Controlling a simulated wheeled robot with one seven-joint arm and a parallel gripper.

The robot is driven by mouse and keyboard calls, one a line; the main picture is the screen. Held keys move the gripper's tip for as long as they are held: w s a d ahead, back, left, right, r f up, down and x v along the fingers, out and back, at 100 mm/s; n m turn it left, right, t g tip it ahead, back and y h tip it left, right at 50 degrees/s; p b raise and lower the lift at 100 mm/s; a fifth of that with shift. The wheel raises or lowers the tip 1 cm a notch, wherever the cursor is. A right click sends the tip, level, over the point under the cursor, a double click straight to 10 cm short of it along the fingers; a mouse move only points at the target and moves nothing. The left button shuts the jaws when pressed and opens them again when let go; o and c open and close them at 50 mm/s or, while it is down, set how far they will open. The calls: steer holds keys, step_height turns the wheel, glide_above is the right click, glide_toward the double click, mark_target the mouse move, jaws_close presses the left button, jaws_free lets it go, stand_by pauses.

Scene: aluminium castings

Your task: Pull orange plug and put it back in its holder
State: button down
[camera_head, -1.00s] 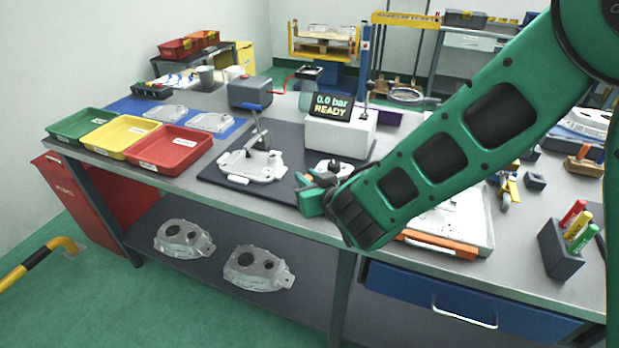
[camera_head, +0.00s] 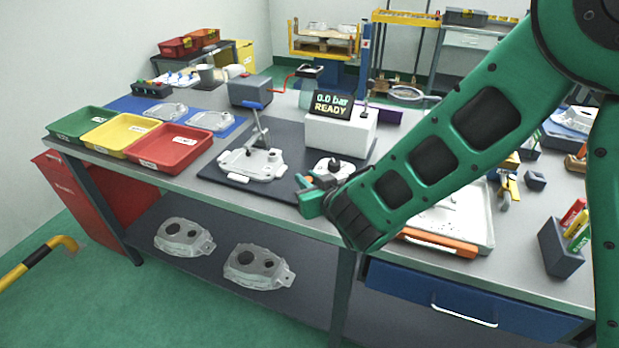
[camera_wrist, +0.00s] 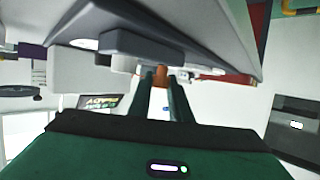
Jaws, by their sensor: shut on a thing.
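My gripper (camera_head: 313,187) is at the front edge of the dark mat (camera_head: 222,172), low beside a pale casting (camera_head: 322,166) with a dark knob on it. The wrist view shows the two dark fingers of my gripper (camera_wrist: 161,90) close together, shut on the orange plug (camera_wrist: 160,76). The plug shows as a small orange piece between the fingertips. Grey and white parts lie just beyond it. I cannot tell whether the plug is seated in something or free. I cannot make out its holder.
A white box with a display (camera_head: 333,104) reading "0.0 bar READY" stands behind the gripper. Another casting under a blue-handled clamp (camera_head: 255,163) is to the left. Red (camera_head: 170,148), yellow and green trays are further left.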

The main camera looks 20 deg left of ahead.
steer(key=shift+f, duration=0.65)
steer(key=c, duration=1.5)
jaws_free()
steer(key=shift+c, duration=0.2)
steer(key=shift+s+d, duration=0.1)
